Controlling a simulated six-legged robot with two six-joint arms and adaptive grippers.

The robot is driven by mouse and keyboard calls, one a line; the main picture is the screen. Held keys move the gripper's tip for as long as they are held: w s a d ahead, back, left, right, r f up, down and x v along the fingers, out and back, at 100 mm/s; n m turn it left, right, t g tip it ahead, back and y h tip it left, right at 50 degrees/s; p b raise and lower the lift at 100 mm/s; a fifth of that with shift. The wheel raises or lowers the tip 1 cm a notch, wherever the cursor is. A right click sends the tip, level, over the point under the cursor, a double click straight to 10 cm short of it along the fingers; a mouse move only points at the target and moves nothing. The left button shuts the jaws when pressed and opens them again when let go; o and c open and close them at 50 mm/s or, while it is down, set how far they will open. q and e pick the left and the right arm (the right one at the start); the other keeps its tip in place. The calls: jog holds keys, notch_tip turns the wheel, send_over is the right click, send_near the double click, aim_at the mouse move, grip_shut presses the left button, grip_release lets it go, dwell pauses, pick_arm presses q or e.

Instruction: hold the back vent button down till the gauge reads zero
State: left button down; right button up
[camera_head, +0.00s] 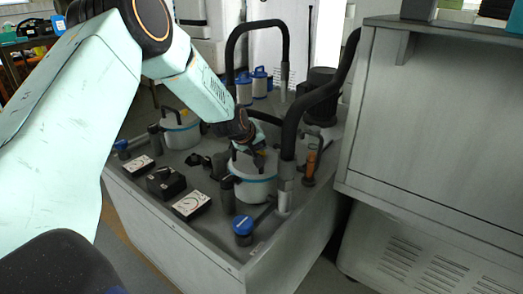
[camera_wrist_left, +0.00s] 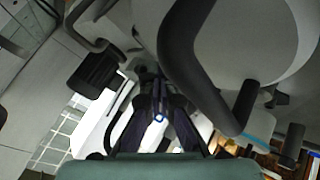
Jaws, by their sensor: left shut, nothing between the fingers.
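My left gripper (camera_head: 258,158) is shut and empty. It points down at the top of the nearer white canister with a blue band (camera_head: 256,190), beside a thick black hose. Whether the fingertips touch it cannot be told. In the left wrist view the fingers (camera_wrist_left: 160,118) are close together. A second white canister (camera_head: 180,136) stands farther left. Two small boxes with white dial faces, one at the left (camera_head: 138,166) and one nearer (camera_head: 190,205), sit on the grey bench top; their readings are too small to make out. I cannot pick out the back vent button. My right gripper is not in view.
A black hose (camera_head: 312,98) arches up right of the gripper. A black knob box (camera_head: 166,182) lies between the dials. A blue-capped fitting (camera_head: 243,225) stands near the front edge. A large grey cabinet (camera_head: 430,135) closes off the right side.

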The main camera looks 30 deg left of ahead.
aim_at(260, 153)
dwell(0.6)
pick_arm(q)
jog(key=shift+r+p, duration=0.85)
jog(key=shift+r, duration=0.1)
jog(key=shift+r+p, duration=0.25)
jog(key=shift+p, duration=0.05)
notch_tip(260, 153, up, 5)
jog(key=p, duration=0.4)
jog(key=shift+f, duration=0.2)
jog(key=shift+f, duration=0.1)
